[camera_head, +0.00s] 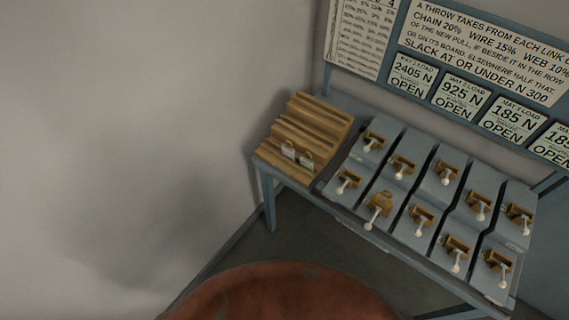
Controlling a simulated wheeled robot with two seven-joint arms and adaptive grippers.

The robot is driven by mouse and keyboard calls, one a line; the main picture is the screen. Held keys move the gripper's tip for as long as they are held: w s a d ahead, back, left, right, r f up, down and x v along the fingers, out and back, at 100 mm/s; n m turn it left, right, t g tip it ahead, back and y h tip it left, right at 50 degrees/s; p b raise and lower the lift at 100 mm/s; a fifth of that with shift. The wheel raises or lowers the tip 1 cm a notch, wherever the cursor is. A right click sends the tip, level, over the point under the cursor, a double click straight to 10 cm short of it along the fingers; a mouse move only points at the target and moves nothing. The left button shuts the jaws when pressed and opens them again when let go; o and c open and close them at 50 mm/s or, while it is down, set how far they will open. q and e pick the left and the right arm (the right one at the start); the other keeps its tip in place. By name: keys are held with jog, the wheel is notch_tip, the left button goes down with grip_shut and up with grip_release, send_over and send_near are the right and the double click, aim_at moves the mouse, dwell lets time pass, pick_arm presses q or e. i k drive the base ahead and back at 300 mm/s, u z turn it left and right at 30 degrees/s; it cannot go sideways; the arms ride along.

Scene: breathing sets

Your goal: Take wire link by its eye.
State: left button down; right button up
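A stepped wooden rack (322,117) stands at the left end of a blue-grey bench (263,163). Two small pale pieces, a left one (289,153) and a right one (306,161), sit side by side near its front edge. Each seems to have a dark loop at its top. They are too small to tell whether either is the wire link. Neither of my grippers is in view.
Grey sloping panels (371,159) with brass-coloured brackets and white-tipped levers (377,212) fill the bench right of the rack. Load cards (460,96) and a notice (485,45) hang behind. A rusty-red rounded surface (285,295) fills the bottom middle. Bare wall lies left.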

aim_at(287, 151)
jog(key=z, duration=0.45)
jog(key=k, duration=0.15)
jog(key=u, duration=1.35)
jog(key=i, duration=0.65)
jog(key=u, duration=0.05)
